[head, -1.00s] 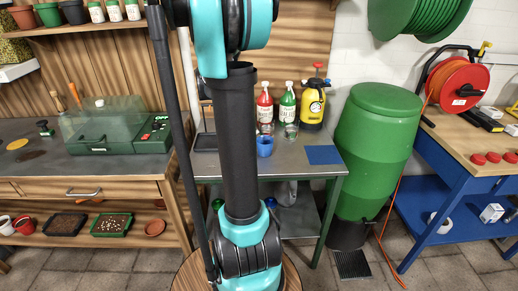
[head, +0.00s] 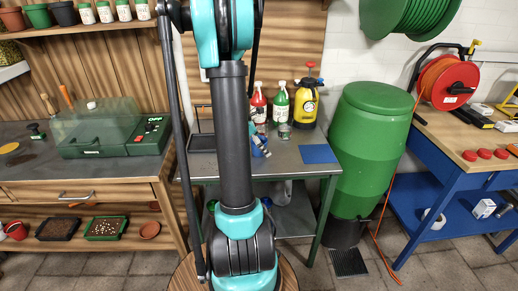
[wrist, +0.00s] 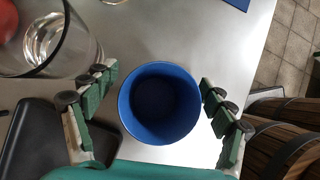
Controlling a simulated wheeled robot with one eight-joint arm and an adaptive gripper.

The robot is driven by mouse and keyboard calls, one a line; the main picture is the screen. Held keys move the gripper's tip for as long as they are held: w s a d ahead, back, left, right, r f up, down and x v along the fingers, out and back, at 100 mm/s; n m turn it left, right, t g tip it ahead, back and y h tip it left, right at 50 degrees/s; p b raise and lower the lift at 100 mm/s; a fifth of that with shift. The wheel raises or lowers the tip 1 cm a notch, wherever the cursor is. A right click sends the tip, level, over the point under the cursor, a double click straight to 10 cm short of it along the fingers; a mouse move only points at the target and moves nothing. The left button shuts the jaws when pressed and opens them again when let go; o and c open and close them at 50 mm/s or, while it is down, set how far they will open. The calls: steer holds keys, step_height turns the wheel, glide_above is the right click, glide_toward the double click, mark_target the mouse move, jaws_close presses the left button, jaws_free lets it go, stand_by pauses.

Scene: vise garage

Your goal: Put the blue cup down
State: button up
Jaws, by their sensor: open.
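The blue cup (wrist: 160,103) stands upright on the grey metal table (wrist: 190,45) in the wrist view, seen from above with its dark inside empty. My gripper (wrist: 158,84) is open. One green-padded finger is left of the cup and the other right of it, with small gaps, so the cup is between them but not clamped. In the head view the cup (head: 259,151) is partly hidden behind my arm, and my gripper (head: 259,136) shows only in part just over it.
A clear glass (wrist: 48,45) stands close to the left finger, and a black tray (wrist: 35,140) lies lower left. Red and green bottles and a yellow sprayer (head: 304,105) stand behind the cup. A blue mat (head: 319,154) lies to its right, with bare table between.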

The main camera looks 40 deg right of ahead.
steer(key=shift+s+d+f, duration=0.1)
steer(key=shift+d+f, duration=0.1)
steer(key=shift+f, duration=0.1)
steer(key=shift+c, duration=0.2)
steer(key=c, duration=1.1)
steer(key=shift+c, duration=0.5)
steer(key=shift+r, duration=0.15)
step_height(320, 180, up, 20)
